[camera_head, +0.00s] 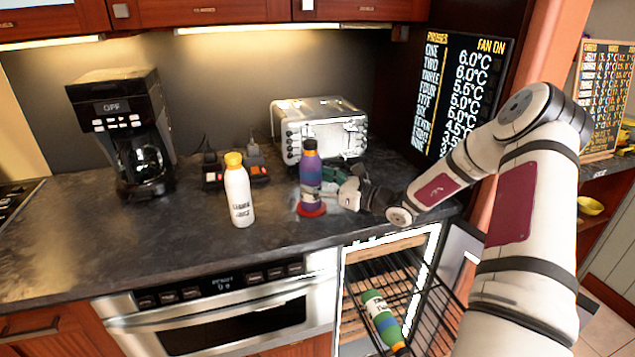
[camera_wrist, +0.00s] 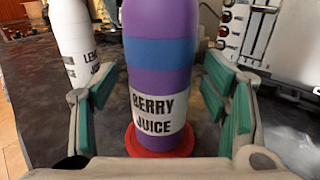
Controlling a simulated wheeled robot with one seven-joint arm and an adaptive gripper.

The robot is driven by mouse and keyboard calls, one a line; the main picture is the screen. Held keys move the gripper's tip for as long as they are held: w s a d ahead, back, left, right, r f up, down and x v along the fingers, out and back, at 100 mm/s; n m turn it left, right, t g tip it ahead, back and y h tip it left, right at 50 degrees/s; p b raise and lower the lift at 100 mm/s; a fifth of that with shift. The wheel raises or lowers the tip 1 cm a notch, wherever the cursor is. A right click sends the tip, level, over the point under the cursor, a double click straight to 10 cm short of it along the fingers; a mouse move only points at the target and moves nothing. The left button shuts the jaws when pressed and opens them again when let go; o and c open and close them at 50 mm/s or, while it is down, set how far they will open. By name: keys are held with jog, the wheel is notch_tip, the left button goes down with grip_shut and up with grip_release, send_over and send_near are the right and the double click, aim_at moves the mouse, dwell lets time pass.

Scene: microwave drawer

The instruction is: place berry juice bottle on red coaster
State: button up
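The berry juice bottle (camera_head: 310,174) is purple with a blue band and an orange ring under a dark cap. It stands upright on the red coaster (camera_head: 311,210) on the counter. In the wrist view, the bottle (camera_wrist: 160,75) shows its "BERRY JUICE" label, with the red coaster (camera_wrist: 135,146) under its base. My gripper (camera_head: 328,187) is at the bottle from the right. In the wrist view, my gripper (camera_wrist: 162,95) has its green-padded fingers on either side of the bottle, with narrow gaps beside it. The fingers look open.
A white lemon juice bottle (camera_head: 239,190) with a yellow cap stands to the left. A toaster (camera_head: 320,130) is behind, and a coffee maker (camera_head: 125,135) is at the far left. An open rack below the counter holds a green bottle (camera_head: 380,316). The front counter is clear.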

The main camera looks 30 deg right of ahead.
jog(key=shift+r, duration=0.1)
jog(key=v, duration=1.1)
jog(key=shift+s+d, duration=0.1)
jog(key=shift+s, duration=0.1)
jog(key=s+a+r+n+g, duration=0.2)
jog(key=s+a+n+g, duration=0.2)
jog(key=a+n, duration=0.3)
jog(key=s+a+r+n+g, duration=0.3)
jog(key=s+a+n+g, duration=0.15)
jog(key=a, duration=0.45)
jog(key=s+a+r+n+g, duration=0.2)
jog(key=s+a+n+g, duration=0.1)
jog(key=a+n+g, duration=0.3)
jog(key=s+a+r+n+t+h, duration=0.1)
jog(key=s+r+n+h, duration=0.3)
jog(key=s+n, duration=0.2)
jog(key=s+r+n+t+h, duration=0.2)
jog(key=s+r+n+h, duration=0.2)
jog(key=s, duration=0.7)
jog(key=n, duration=0.2)
jog(key=shift+s+a+n+h, duration=0.3)
jog(key=shift+a+n+h, duration=0.05)
jog(key=shift+a+h, duration=0.05)
